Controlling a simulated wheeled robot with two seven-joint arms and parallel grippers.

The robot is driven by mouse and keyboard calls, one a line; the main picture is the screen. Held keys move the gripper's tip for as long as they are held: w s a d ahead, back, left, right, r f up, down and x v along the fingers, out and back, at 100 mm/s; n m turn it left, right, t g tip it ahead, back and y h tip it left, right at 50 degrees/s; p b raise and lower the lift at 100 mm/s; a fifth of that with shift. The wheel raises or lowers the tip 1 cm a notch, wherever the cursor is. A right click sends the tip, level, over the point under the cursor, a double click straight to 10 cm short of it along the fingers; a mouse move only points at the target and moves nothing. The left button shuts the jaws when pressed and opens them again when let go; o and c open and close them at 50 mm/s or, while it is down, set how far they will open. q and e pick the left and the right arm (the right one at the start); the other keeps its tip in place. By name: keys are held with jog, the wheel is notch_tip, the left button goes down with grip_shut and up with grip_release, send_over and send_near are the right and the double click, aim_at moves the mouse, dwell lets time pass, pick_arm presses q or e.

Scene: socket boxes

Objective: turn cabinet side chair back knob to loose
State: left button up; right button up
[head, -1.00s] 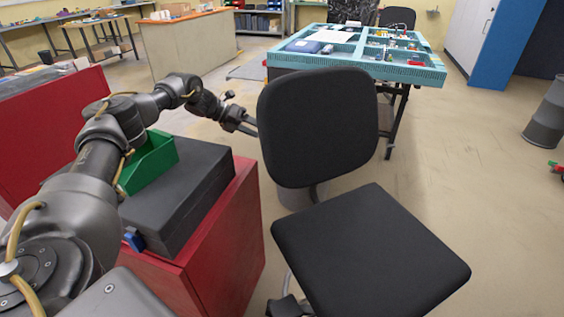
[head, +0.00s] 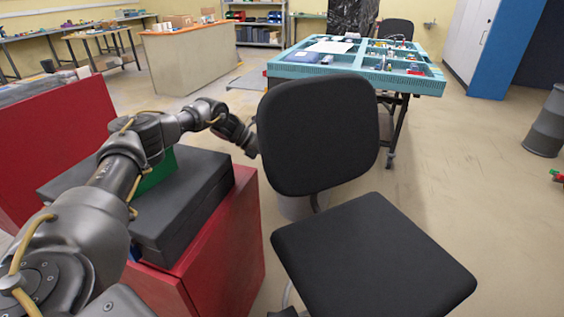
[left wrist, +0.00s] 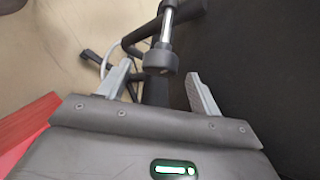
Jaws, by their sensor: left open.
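The black office chair's backrest (head: 318,135) stands upright, with its seat (head: 375,255) toward me. My left gripper (head: 252,148) is at the left edge of the backrest, on the cabinet side, its tips partly hidden behind it. In the left wrist view my open left gripper (left wrist: 158,74) has one finger on each side of a dark round knob (left wrist: 161,62) on a short metal rod. The knob lies slightly beyond or between the fingertips; I cannot tell the depth, and no contact shows. The knob is hidden in the head view. My right gripper is out of view.
A red cabinet (head: 225,245) with a black case (head: 190,205) and a green bin (head: 160,172) stands left of the chair under my arm. A teal-topped table (head: 290,72) stands behind the chair.

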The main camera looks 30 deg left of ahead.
pick_arm(q)
jog(key=shift+x, duration=1.1)
jog(key=c, duration=1)
jog(key=n+h+b, duration=0.1)
jog(key=h+b, duration=0.1)
jog(key=b, duration=0.1)
jog(key=n+g+h+b, duration=0.1)
jog(key=h+b, duration=0.1)
jog(key=b, duration=0.2)
jog(key=shift+w+a+f+n, duration=0.1)
jog(key=shift+f+n, duration=0.1)
jog(key=shift+n, duration=0.2)
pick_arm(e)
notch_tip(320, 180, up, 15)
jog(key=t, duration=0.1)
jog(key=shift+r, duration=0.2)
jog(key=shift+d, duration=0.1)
